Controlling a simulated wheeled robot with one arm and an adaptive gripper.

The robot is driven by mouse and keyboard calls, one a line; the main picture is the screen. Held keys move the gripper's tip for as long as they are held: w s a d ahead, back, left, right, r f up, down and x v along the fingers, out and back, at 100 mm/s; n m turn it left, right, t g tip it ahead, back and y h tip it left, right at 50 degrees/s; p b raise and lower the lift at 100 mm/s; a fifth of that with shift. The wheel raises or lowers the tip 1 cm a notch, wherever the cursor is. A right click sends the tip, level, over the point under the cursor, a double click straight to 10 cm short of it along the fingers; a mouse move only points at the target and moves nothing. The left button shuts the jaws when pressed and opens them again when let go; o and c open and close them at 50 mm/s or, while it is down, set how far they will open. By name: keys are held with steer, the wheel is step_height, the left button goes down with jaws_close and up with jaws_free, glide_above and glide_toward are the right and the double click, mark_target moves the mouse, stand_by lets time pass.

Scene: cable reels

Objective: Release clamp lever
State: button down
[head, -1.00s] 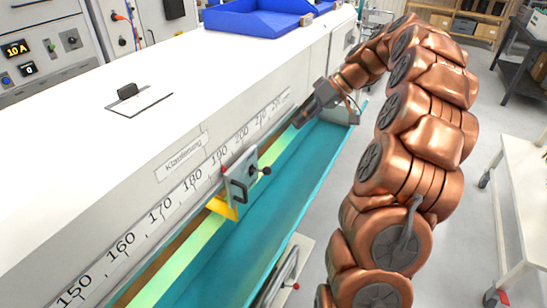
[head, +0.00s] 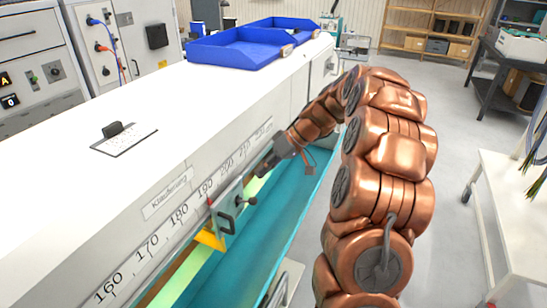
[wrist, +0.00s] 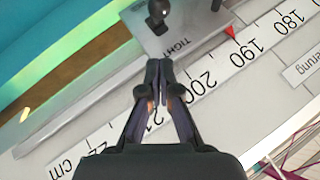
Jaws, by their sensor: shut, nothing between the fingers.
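The grey metal clamp block (head: 227,212) sits on the scale rail of the white bench, with a dark handle on its front. Its lever ends in a black ball knob (head: 252,200). In the wrist view the knob (wrist: 158,12) is at the top edge, beside a grey plate (wrist: 185,36) marked "TIGHT". A red pointer (wrist: 230,32) is close to 190 on the scale. My gripper (head: 259,173) is shut and empty, just past the clamp along the rail; its fingertips (wrist: 157,64) point towards the plate and knob without visibly holding either.
The scale strip (head: 178,214) runs along the bench front above a teal trough (head: 262,238). A yellow piece (head: 210,240) is under the clamp. Blue trays (head: 235,50) stand on the bench top. A white cart (head: 510,200) is at right, with open floor between.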

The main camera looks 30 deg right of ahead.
mark_target(253, 201)
steer(key=shift+s+a+f+p, duration=0.25)
steer(key=shift+a+f, duration=0.15)
steer(key=shift+f, duration=0.35)
steer(key=shift+s+a+f+p, duration=0.2)
steer(key=shift+a+f+p, duration=0.15)
steer(key=shift+f, duration=0.35)
steer(key=shift+s+a+f+p, duration=0.25)
steer(key=shift+a+f, duration=0.2)
steer(key=shift+f, duration=0.3)
steer(key=shift+a+f+b, duration=0.1)
steer(key=shift+f+b, duration=0.15)
steer(key=shift+b, duration=0.5)
steer(key=shift+s+b, duration=0.1)
steer(key=shift+b, duration=0.25)
